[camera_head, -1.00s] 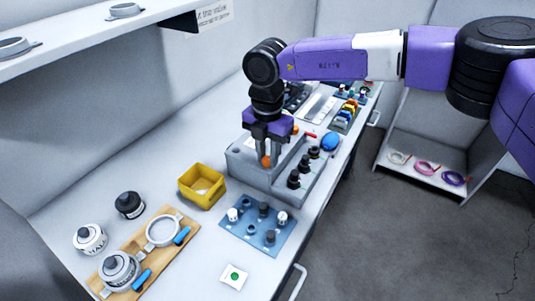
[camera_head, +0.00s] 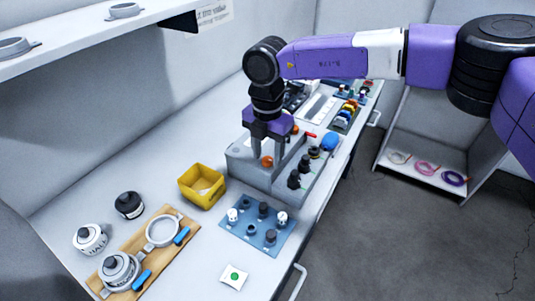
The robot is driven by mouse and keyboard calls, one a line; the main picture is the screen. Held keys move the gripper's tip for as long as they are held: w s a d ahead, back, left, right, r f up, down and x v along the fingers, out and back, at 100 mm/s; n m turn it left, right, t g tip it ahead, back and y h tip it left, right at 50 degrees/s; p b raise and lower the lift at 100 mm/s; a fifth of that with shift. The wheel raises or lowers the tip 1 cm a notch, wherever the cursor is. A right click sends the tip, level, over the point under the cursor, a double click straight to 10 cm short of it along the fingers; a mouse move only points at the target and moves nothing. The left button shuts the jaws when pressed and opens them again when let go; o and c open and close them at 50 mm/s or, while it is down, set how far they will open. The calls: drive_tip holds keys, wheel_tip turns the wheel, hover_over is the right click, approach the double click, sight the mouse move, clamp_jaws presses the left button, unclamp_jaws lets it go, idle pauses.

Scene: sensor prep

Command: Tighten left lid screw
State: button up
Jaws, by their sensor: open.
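My gripper (camera_head: 268,152) points straight down over the grey fixture box (camera_head: 240,170) on the bench. Its fingers are open. An orange knob (camera_head: 267,161), which may be the left lid screw, shows at the fingertips; I cannot tell if the fingers touch it. A second orange spot (camera_head: 295,129) shows just behind the gripper, partly hidden. The lid's details around the fingers are too small to make out.
Black knobs (camera_head: 294,180) stand on the fixture's right side, near a red lever (camera_head: 310,134) and a blue ball (camera_head: 330,141). A yellow bin (camera_head: 202,187), a blue plate (camera_head: 245,240) with pegs and a wooden board (camera_head: 150,246) lie in front.

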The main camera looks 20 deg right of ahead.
sight(267, 159)
wheel_tip(267, 159, up, 8)
drive_tip(key=shift+f, duration=0.25)
idle(0.5)
